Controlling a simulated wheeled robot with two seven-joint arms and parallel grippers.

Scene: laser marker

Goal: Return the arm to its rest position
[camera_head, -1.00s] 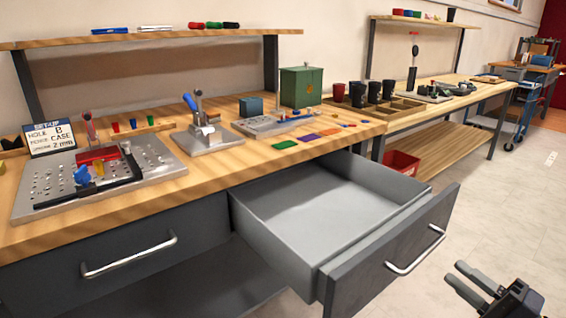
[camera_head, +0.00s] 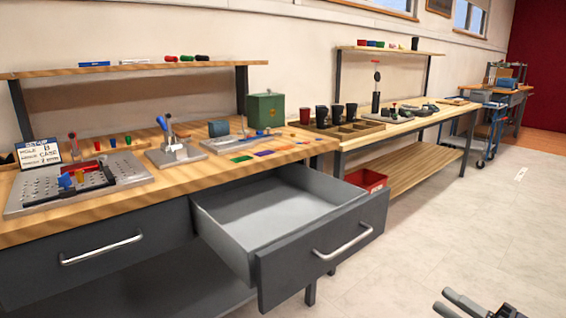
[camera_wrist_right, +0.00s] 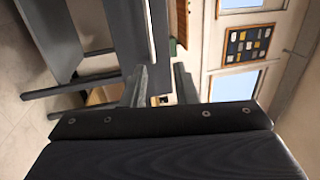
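My right gripper (camera_head: 442,299) shows at the bottom right of the head view, over the pale floor and clear of the workbench. Its two dark fingers are apart with nothing between them. In the right wrist view the fingers (camera_wrist_right: 160,70) also stand apart and empty, with a dark panel and bar handle beyond them to the left. Most of the right arm is outside the head view. My left arm and gripper are not in view.
An open, empty grey drawer (camera_head: 270,205) juts from the wooden workbench (camera_head: 35,228) left of the right gripper. A perforated metal plate (camera_head: 122,184) and a green box (camera_head: 266,110) are on the bench. A second bench (camera_head: 400,127) stands behind.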

